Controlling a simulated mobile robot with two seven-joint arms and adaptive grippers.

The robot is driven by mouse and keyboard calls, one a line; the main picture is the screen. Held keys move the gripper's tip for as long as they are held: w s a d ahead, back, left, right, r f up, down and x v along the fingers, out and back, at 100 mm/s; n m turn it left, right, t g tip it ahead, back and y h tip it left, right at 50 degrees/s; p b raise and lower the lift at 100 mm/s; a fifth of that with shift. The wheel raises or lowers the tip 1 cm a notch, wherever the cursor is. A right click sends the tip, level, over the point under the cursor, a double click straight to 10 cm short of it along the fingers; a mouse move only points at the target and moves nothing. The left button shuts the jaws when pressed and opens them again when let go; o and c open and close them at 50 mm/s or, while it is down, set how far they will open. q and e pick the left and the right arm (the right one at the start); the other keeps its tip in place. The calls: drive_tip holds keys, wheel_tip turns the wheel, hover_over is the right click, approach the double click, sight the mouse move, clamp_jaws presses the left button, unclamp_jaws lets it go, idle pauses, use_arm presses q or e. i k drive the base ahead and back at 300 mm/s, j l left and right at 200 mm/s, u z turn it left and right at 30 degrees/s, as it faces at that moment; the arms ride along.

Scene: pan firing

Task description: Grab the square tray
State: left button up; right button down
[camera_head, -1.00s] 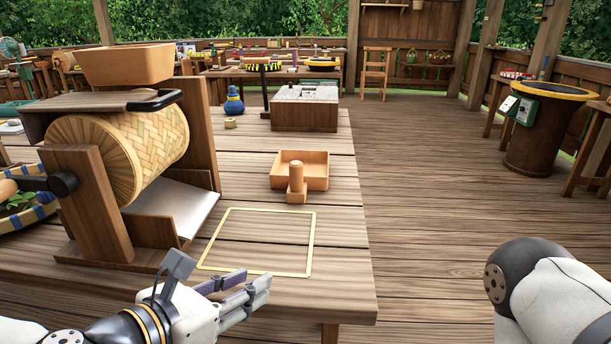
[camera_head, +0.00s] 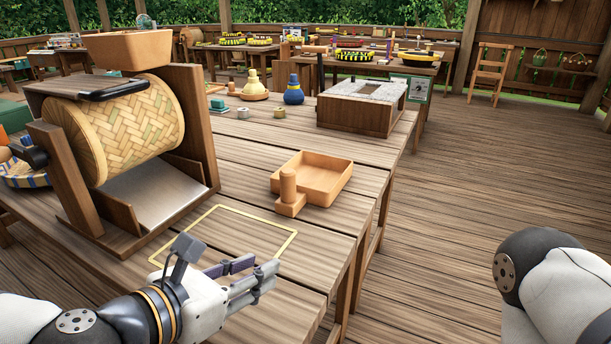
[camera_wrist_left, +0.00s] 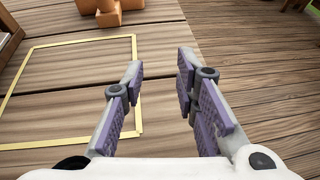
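The square tray (camera_head: 322,178) is a shallow orange-brown wooden box with an upright round peg handle (camera_head: 288,186) on its near side. It rests on the table, beyond the yellow square outline (camera_head: 203,213). In the left wrist view only the handle end of the tray (camera_wrist_left: 107,13) shows at the top edge. My left gripper (camera_head: 262,270) is near the front edge of the table, short of the tray and apart from it. In the left wrist view its two fingers (camera_wrist_left: 160,75) are spread with nothing between them. My right gripper is out of view; only part of my right arm shows.
A wooden drum machine (camera_head: 118,130) with a woven cylinder stands left of the outline. A stone-topped wooden box (camera_head: 360,105) and a blue bottle (camera_head: 293,90) stand behind the tray. The tabletop between my left gripper and the tray is clear. Open floor lies to the right.

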sight(315, 178)
drive_tip(key=i+l+u, duration=0.15)
drive_tip(key=i+l, duration=0.2)
drive_tip(key=i+l+u, duration=0.1)
drive_tip(key=i+l, duration=0.25)
drive_tip(key=l, duration=0.2)
